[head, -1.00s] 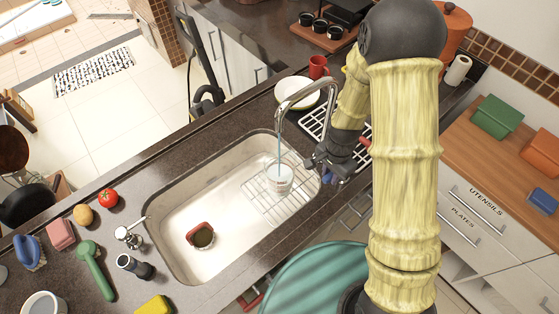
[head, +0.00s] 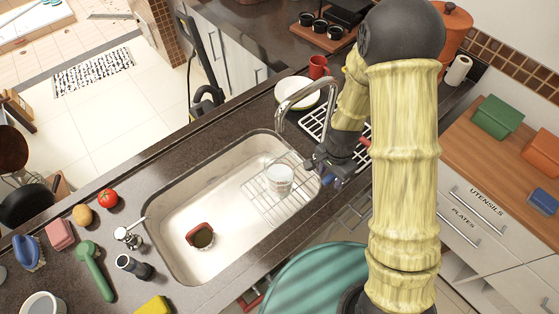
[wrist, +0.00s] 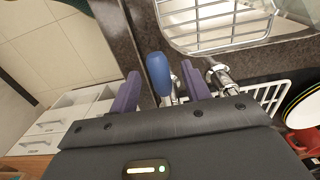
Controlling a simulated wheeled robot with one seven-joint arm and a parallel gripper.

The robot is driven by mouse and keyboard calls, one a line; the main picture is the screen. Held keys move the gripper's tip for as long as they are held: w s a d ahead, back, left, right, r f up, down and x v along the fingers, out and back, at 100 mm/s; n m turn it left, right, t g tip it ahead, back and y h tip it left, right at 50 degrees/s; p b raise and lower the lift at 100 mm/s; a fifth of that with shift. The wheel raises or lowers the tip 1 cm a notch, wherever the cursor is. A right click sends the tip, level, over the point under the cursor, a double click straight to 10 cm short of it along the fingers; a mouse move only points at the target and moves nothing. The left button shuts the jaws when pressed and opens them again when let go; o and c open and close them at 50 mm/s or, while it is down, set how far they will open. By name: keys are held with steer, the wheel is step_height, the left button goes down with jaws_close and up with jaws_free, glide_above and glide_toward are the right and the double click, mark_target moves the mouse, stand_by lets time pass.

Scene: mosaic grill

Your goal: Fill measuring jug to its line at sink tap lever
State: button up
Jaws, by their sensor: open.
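The clear measuring jug (head: 279,180) stands upright on the wire rack in the right part of the sink, below the spout of the tap (head: 283,108). It looks to hold water, but its line and the exact level are too small to read. No stream shows from the spout. My gripper (head: 326,172) is at the tap's base by the sink's right edge. In the wrist view, the blue-ended tap lever (wrist: 158,72) lies between the two purple fingers of my open gripper (wrist: 160,76), with gaps visible on both sides.
A white plate (head: 298,92) and red mug (head: 318,67) stand behind the tap. Tomato (head: 107,198), sponge and utensils crowd the left counter.

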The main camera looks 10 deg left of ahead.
steer(key=shift+r+p, duration=2.55)
steer(key=shift+r, duration=0.8)
steer(key=s+d+r+n+t+b, duration=0.1)
steer(key=s+d+r+n+b, duration=0.1)
steer(key=s+d+r+n, duration=0.1)
steer(key=s+d+r+n+t+b, duration=0.1)
steer(key=s+d+r+n+b, duration=0.1)
steer(key=s+d+r+n, duration=0.2)
steer(key=d+r, duration=0.3)
steer(key=r, duration=0.2)
steer(key=shift+s+d+r+n+t, duration=0.2)
steer(key=shift+s+d+n+t, duration=0.05)
steer(key=shift+s+n+t, duration=0.1)
